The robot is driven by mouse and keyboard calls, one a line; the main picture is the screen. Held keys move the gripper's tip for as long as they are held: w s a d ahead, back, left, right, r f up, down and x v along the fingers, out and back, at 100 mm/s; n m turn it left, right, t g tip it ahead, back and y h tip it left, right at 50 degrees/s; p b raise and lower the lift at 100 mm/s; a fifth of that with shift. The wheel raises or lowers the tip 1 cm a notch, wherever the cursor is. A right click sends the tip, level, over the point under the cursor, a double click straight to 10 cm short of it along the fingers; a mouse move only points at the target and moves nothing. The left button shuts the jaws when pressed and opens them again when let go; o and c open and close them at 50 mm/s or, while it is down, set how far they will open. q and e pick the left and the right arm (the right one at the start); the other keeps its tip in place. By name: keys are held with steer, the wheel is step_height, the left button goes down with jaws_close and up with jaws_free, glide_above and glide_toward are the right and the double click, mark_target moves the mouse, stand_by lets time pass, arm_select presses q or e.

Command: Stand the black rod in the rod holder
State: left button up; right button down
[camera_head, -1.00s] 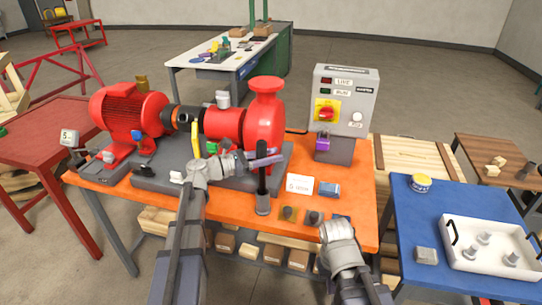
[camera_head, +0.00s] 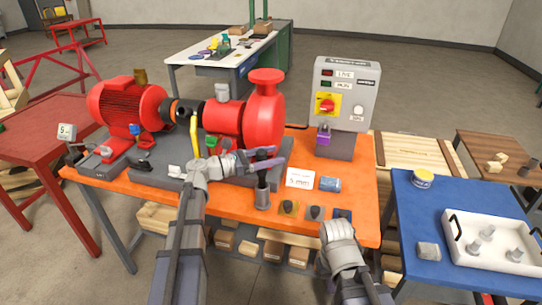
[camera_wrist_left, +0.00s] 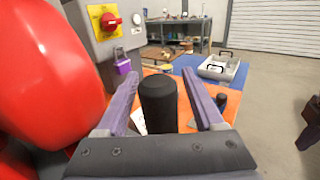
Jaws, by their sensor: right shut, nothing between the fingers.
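The black rod (camera_head: 262,180) stands upright with its lower end in the grey rod holder (camera_head: 262,200) on the orange bench. My left gripper (camera_head: 268,160) is at the rod's upper part. In the left wrist view, the purple-grey fingers are apart on either side of the rod (camera_wrist_left: 159,105), with a visible gap at least on the right. The rod's lower end is hidden inside the holder. My right gripper (camera_head: 338,232) is shut and empty at the bench's front edge, right of the holder.
The red pump (camera_head: 263,115) stands on the bench behind my left gripper. A control box (camera_head: 345,95) with a purple padlock (camera_head: 323,139) stands behind right.

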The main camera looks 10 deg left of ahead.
arm_select(q)
steer(key=shift+o, duration=0.3)
steer(key=v, duration=0.7)
steer(key=shift+s+a, duration=0.25)
steer(key=shift+a, duration=0.1)
stand_by(0.7)
